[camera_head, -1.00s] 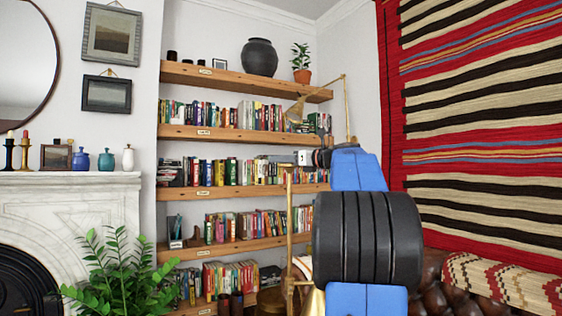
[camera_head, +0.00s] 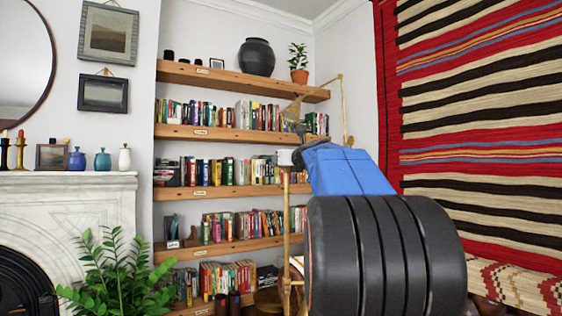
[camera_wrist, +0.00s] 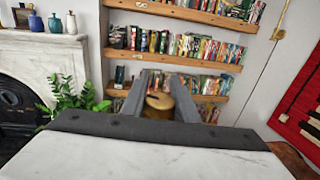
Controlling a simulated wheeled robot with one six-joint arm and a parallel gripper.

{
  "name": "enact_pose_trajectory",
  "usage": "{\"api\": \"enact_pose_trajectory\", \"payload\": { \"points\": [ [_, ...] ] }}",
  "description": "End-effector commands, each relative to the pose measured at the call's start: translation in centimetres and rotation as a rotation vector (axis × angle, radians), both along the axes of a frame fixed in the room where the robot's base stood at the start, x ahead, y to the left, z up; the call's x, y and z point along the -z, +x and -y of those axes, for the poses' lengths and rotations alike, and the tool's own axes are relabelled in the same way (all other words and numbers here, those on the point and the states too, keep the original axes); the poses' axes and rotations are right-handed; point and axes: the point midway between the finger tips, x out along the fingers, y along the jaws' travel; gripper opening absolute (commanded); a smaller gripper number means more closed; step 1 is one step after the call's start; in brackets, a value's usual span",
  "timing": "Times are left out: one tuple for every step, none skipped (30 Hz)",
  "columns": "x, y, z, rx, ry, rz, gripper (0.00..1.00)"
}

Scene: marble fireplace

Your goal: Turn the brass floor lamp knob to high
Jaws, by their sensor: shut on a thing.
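The brass floor lamp shows in the head view, with its shade (camera_head: 292,110) and slim arm left of a thin brass pole (camera_head: 345,108). Another brass upright (camera_head: 286,225) stands left of my arm; I cannot tell whether it belongs to the same lamp. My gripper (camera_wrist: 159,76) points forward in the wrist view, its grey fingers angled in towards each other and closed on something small. The lamp knob cannot be made out; the fingers hide it. A round tan top shows between the fingers.
Wooden bookshelves (camera_head: 235,137) fill the alcove behind. A leafy plant (camera_head: 118,275) stands in front of the marble fireplace (camera_head: 70,212) at left. A striped woven rug (camera_head: 480,130) hangs at right, with a patterned throw (camera_head: 500,285) below it.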

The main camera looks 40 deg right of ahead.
Motion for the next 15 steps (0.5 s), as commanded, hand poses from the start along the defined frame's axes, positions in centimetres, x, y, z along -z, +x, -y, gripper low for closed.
{"api": "enact_pose_trajectory", "payload": {
  "points": [
    [-0.06,-0.01,-0.04,0.016,-0.001,0.001,0.05],
    [-0.07,-0.03,0.01,0.027,-0.001,0.001,0.05],
    [-0.07,-0.03,0.06,0.04,-0.001,0.001,0.05],
    [-0.07,-0.03,0.08,0.05,-0.001,0.001,0.05],
    [-0.06,-0.05,0.12,0.058,-0.002,0.0,0.05],
    [-0.07,-0.07,0.2,0.07,0.0,0.001,0.05],
    [-0.05,-0.09,0.22,0.078,-0.002,0.0,0.05],
    [-0.06,-0.12,0.28,0.086,0.0,0.001,0.05],
    [-0.06,-0.13,0.32,0.095,-0.002,0.0,0.05],
    [-0.05,-0.14,0.33,0.101,0.0,0.001,0.05],
    [-0.04,-0.13,0.36,0.107,-0.001,0.001,0.05],
    [-0.05,-0.15,0.39,0.114,-0.001,0.001,0.05],
    [-0.05,-0.16,0.4,0.119,0.0,0.001,0.05],
    [-0.03,-0.17,0.41,0.123,-0.002,-0.001,0.05],
    [-0.04,-0.17,0.43,0.127,0.0,0.001,0.05]
  ]
}}
